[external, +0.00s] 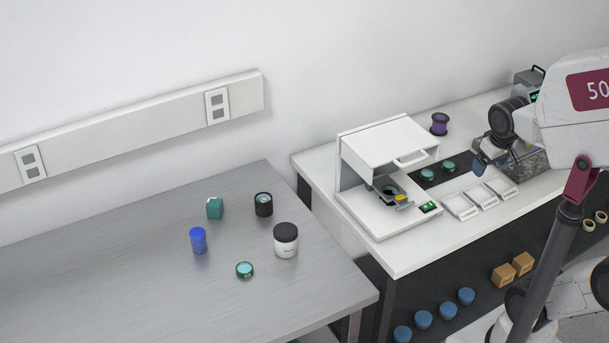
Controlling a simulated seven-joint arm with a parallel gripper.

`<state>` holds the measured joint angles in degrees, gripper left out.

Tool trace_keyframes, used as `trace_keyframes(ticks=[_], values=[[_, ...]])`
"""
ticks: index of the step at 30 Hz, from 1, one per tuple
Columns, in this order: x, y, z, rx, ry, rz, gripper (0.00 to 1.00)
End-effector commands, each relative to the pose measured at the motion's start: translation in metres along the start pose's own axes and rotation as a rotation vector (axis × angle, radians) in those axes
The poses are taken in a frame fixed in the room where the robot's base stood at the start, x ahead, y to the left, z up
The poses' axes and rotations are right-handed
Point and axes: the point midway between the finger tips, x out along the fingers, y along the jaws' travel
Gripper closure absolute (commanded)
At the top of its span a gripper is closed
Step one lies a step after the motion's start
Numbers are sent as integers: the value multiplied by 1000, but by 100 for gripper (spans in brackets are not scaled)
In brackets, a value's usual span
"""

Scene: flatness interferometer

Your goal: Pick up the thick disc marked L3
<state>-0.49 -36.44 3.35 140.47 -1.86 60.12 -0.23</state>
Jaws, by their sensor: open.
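Several short round discs are in view, and no L3 mark is readable at this size. Two green-rimmed discs, one to the left (427,175) and one to the right (448,167), lie on a dark mat on the white bench, right of the interferometer. Another green-rimmed disc (245,270) lies on the grey metal table. A taller black cylinder with a pale top (264,205) stands behind it. My gripper (481,163) is above the white bench, right of the two mat discs and apart from them. It is open, with its fingers partly hidden by the arm.
The white interferometer (385,140) stands open-fronted on the bench (310,165). Small white trays (460,206) line the bench's front. A purple spool (440,124) stands behind.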

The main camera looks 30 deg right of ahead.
Motion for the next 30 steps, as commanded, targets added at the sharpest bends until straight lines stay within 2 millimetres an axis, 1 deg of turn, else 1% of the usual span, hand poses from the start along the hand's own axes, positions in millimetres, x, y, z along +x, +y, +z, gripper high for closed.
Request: trace_keyframes(ticks=[5,8,17,23,30], values=[[-4,-4,-20,-95,-20,30,12],[-6,-8,-36,-170,-39,54,12],[-10,-31,-103,-489,-116,161,12],[-10,-56,-151,-704,-168,239,12],[-6,-97,-206,-959,-233,337,12]])
